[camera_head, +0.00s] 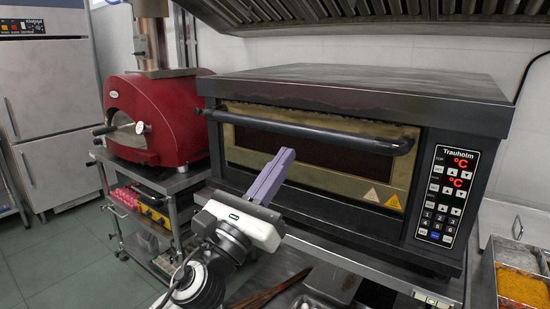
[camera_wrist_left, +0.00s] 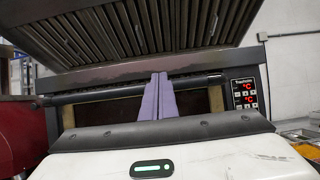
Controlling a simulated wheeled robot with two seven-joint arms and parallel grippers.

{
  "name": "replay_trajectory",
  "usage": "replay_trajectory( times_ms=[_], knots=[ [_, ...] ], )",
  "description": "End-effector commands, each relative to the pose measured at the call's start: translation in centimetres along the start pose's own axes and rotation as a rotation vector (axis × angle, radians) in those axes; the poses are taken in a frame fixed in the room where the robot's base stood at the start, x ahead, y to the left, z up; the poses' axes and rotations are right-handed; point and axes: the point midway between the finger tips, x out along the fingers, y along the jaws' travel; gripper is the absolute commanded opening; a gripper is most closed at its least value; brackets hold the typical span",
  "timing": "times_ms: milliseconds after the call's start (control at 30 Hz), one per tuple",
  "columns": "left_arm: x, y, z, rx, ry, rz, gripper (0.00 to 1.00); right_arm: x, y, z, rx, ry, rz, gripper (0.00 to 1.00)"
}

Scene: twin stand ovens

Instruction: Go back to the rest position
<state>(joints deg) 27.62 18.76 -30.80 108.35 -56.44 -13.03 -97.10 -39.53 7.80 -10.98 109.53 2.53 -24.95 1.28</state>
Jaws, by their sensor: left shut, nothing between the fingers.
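My left gripper (camera_head: 272,177) is in front of the black oven (camera_head: 350,90), with its purple fingers together and nothing between them. The fingers point up toward the oven door, below its long dark handle bar (camera_head: 310,130). In the left wrist view the shut fingers (camera_wrist_left: 157,98) stand upright in front of the oven's door and handle (camera_wrist_left: 110,93). The oven door looks closed. I cannot tell from these views whether the fingers touch the door. My right gripper is not in view.
A red oven (camera_head: 155,115) stands on a metal cart at the left, beside a steel fridge (camera_head: 45,110). The lit control panel (camera_head: 447,195) is on the black oven's right side. Food trays (camera_head: 520,285) are at the lower right. A ribbed hood (camera_head: 370,15) hangs above.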

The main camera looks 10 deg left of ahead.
Motion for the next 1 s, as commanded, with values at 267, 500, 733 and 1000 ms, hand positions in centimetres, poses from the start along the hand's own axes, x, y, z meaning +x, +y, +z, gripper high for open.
replay_trajectory(
  times_ms=[267, 500, 733, 1000],
  knots=[
    [-1.4, 0.0, 1.1, 0.0, 0.001, -0.001, 0.0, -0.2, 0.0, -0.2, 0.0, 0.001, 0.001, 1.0],
    [-1.4, 0.0, 1.1, -0.001, 0.001, 0.0, 0.0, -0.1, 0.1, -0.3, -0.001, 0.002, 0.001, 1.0],
    [-4.6, 1.3, -4.4, -0.327, 0.111, 0.09, 0.0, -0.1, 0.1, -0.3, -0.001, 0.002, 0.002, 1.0],
    [-18.2, 3.0, -19.1, -1.301, 0.3, 0.538, 0.0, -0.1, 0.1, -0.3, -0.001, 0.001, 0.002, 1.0]
  ],
)
